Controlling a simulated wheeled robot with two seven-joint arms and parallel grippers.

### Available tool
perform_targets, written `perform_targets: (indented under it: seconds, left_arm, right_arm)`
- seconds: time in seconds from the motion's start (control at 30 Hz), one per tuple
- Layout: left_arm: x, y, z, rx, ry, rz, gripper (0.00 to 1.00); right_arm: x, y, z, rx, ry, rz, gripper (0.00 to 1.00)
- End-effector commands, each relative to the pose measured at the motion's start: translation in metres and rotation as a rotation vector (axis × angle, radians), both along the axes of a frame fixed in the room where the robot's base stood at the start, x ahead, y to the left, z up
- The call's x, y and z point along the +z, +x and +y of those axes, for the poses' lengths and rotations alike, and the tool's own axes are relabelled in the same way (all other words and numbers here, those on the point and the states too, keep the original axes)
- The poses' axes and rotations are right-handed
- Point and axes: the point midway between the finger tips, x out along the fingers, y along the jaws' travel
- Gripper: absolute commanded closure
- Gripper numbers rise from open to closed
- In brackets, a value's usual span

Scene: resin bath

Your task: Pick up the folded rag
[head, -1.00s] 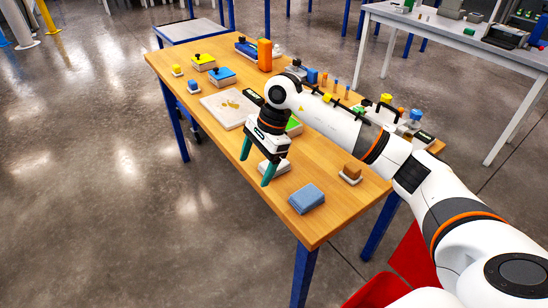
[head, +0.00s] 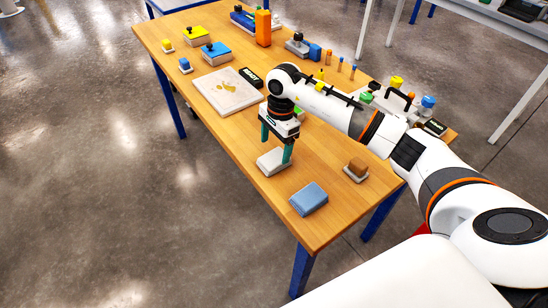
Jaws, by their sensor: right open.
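The folded rag (head: 309,199) is a blue, flat folded cloth. It lies on the near end of the wooden table (head: 335,215), close to the front edge. My right gripper (head: 275,152) points down with its green fingers spread open. It is up and to the left of the rag in the head view, apart from it. The fingers are over or beside a small whitish block (head: 273,163); I cannot tell whether they touch it. My left gripper is not in view.
A brown block on a white dish (head: 356,168) is right of the rag. A stained white board (head: 227,92) lies further back. Bare wood surrounds the rag.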

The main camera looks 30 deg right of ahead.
Motion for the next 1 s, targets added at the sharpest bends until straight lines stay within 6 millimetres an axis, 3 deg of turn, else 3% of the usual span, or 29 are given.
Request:
perform_targets:
  seconds: [0.13, 0.3, 0.57, 1.0]
  left_arm:
    - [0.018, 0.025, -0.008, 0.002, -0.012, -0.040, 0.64]
    - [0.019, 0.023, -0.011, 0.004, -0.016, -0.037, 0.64]
    - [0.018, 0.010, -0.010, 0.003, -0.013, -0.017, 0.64]
    - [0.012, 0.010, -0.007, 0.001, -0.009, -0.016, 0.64]
  right_arm:
    - [-0.021, -0.004, 0.003, -0.001, 0.003, 0.006, 0.20]
    - [-0.039, -0.003, 0.004, 0.000, 0.002, 0.002, 0.20]
    - [-0.041, -0.003, 0.004, 0.000, 0.001, 0.000, 0.20]
    - [-0.043, -0.003, 0.004, 0.000, 0.001, 0.000, 0.20]
